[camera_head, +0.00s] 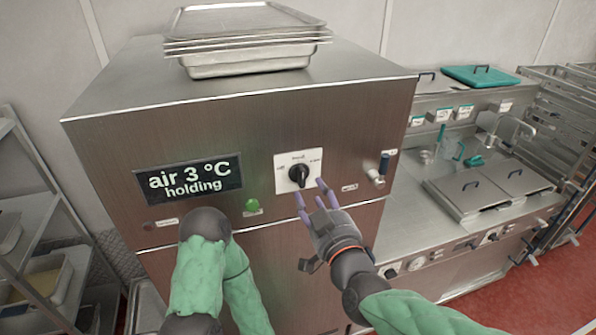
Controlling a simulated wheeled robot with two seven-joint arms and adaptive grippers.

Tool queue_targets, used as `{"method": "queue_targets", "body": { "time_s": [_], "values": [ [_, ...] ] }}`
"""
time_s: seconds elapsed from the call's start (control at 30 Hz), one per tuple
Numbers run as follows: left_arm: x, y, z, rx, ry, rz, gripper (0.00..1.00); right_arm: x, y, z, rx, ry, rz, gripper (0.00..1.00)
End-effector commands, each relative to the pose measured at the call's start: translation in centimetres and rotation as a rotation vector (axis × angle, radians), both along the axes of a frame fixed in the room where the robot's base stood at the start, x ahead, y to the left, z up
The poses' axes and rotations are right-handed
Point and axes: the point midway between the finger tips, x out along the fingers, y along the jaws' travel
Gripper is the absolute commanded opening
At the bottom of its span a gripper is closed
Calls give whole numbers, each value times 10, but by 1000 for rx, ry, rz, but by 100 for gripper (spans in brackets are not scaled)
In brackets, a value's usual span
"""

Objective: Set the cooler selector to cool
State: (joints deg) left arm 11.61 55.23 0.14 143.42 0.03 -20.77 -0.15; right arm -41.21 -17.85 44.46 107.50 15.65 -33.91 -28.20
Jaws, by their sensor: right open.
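The cooler selector (299,176) is a black rotary knob on a white plate (283,184), on the front of a steel cooler cabinet. The plate has small labels at the left, top and right that are too small to read surely. The knob looks roughly upright, but its exact setting is unclear. My right gripper (312,191) is open and empty, with its purple fingertips just below and to the right of the knob. I cannot tell whether they touch the panel. My left arm shows at the lower left, but its gripper is out of view.
A dark display (188,178) reads "air 3 °C holding". A green lamp (252,205) sits left of the selector, and a latch-like fitting (376,174) sits to its right. Trays (247,55) are stacked on top. A counter with lidded wells (470,190) stands at the right.

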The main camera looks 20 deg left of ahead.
Motion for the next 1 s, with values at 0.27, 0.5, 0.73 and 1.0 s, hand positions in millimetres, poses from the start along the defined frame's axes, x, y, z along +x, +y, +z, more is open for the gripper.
{"method": "queue_targets", "body": {
  "time_s": [0.27,0.5,0.73,1.0],
  "values": [
    [0,0,2,0,0,0,40,24,17,0,-1,0,0,46],
    [0,0,4,0,0,0,40,42,28,0,-1,1,0,46],
    [0,0,2,0,0,0,40,44,30,-1,0,0,0,46],
    [0,0,1,0,0,0,40,46,31,1,1,-1,0,46]
  ]
}}
